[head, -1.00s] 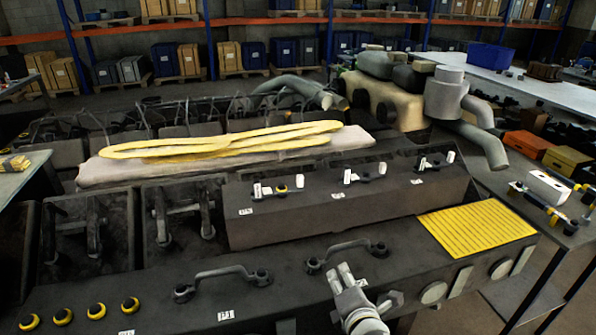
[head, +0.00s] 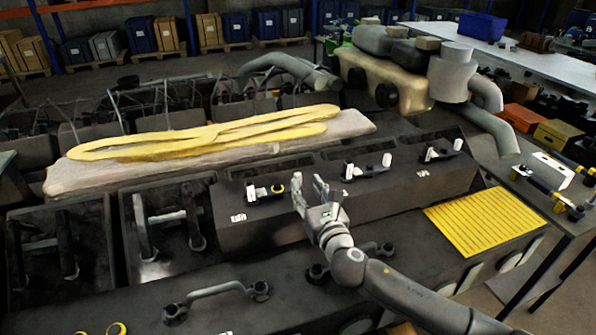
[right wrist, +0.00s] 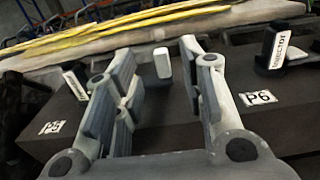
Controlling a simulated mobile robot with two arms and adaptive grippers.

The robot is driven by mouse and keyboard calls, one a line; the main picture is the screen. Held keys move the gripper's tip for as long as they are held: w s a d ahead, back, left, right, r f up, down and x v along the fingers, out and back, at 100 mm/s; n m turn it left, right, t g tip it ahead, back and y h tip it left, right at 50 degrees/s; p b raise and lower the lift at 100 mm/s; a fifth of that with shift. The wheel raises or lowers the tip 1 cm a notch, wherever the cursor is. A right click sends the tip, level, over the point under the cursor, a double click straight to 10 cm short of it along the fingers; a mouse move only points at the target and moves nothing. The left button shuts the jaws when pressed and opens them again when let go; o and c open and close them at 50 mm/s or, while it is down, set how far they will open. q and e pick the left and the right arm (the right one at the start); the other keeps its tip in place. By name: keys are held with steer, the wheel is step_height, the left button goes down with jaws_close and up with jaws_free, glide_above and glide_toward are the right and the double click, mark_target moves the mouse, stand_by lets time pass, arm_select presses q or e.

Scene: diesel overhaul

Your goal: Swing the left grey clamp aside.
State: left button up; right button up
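Three similar fittings sit in a row on the raised dark block. The left fitting (head: 250,192) has a pale upright tag, a bar and a yellow ring; I cannot tell which part is the grey clamp. My right gripper (head: 309,184) is open and empty, just right of this fitting and overlapping its right end in the head view. In the right wrist view a small pale block (right wrist: 162,62) shows between the spread fingers, beyond them. The tag labelled injector (right wrist: 75,84) is left of them. Contact is not visible. My left gripper is not in view.
The middle fitting (head: 349,171) and right fitting (head: 429,153) stand along the same block (head: 400,195). Yellow slings (head: 190,140) lie on a pale padded cover behind. Grey handles (head: 215,295) stick up in front. A yellow ribbed mat (head: 488,220) lies at right.

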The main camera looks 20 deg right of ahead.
mark_target(299, 177)
steer(key=w, duration=0.3)
steer(key=shift+w+a, duration=0.1)
steer(key=shift+w, duration=0.2)
steer(key=shift+w+f+p, duration=0.15)
steer(key=shift+w+p, duration=0.35)
steer(key=shift+w, duration=1.4)
steer(key=shift+c, duration=0.5)
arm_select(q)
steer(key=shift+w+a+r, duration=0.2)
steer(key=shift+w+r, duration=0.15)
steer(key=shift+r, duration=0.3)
arm_select(e)
jaws_close()
